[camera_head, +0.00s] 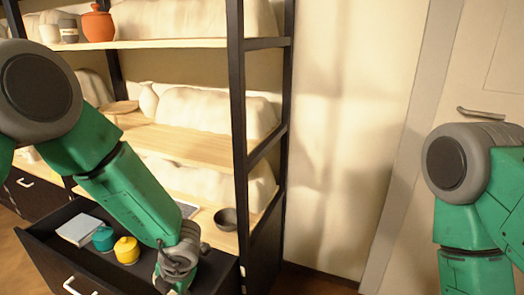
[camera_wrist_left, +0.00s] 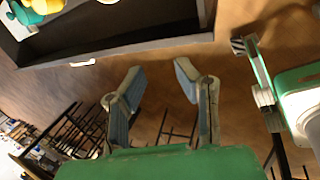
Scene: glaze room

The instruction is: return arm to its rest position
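My left arm comes in from the left in the head view and reaches down over the open drawer (camera_head: 62,247) to its right end. In the left wrist view my left gripper (camera_wrist_left: 158,72) has its two fingers apart with nothing between them, above the wooden floor and outside the drawer's front (camera_wrist_left: 130,46). In the head view its fingers are mostly hidden by the wrist and the picture's lower edge. My right arm hangs at the right of the head view, its gripper below the frame.
The drawer holds a white box (camera_head: 80,230), a teal jar (camera_head: 103,239) and a yellow jar (camera_head: 127,250). A dark bowl (camera_head: 225,219) sits on the shelf above, beside the rack's black post (camera_head: 237,120). An orange pot (camera_head: 98,25) is on the top shelf. A door stands at right.

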